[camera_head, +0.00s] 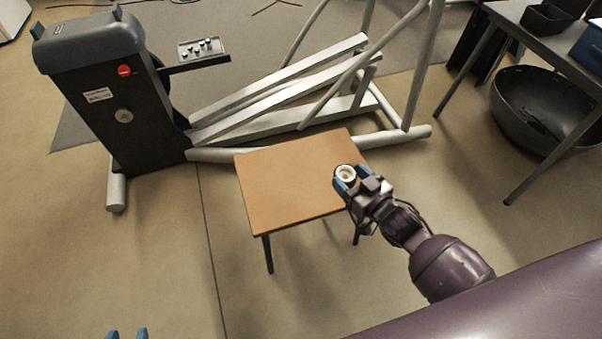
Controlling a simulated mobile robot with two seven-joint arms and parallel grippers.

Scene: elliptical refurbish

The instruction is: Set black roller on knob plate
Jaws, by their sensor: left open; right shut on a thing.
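The knob plate (188,57) is a small light plate with several dark knobs. It sits on a dark bracket beside the elliptical machine's housing, at the upper left. My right gripper (346,180) is shut on a roller (345,173), over the right edge of the small wooden table. The roller shows a pale ring end with a dark rim, facing up; the blue fingers hide its sides. My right gripper is well apart from the knob plate, below and right of it. My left gripper (127,335) shows only two blue fingertips, apart and empty, at the bottom left edge.
The small wooden table (285,185) has a bare top. The elliptical machine (90,45) with its pale rails (290,95) stands behind it. A dark table (550,45) and a large black bowl (540,110) are at the right. The floor at lower left is clear.

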